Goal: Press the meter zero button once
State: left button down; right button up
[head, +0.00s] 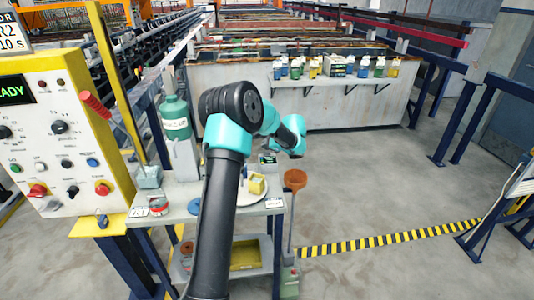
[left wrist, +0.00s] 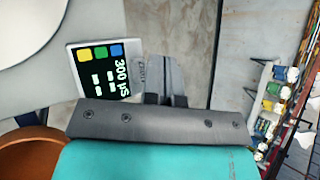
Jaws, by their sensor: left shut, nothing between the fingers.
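A yellow, a green and a blue button (left wrist: 101,52) sit in a row along one end. I cannot read which one is zero. The meter also shows small in the head view (head: 268,159), beside my wrist. My left gripper (left wrist: 158,62) is shut and empty, its fingers just right of the meter in the wrist view. I cannot tell its height above the meter or any contact. My right gripper is not in view.
A control panel (head: 60,125) stands left. Open floor lies right.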

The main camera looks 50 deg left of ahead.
aim_at(267, 153)
pick_arm(q)
jog(key=shift+f, duration=0.15)
jog(key=shift+f, duration=0.3)
jog(key=shift+f, duration=0.5)
dwell(1.2)
jog(key=shift+r, duration=1)
jog(key=shift+r, duration=2.5)
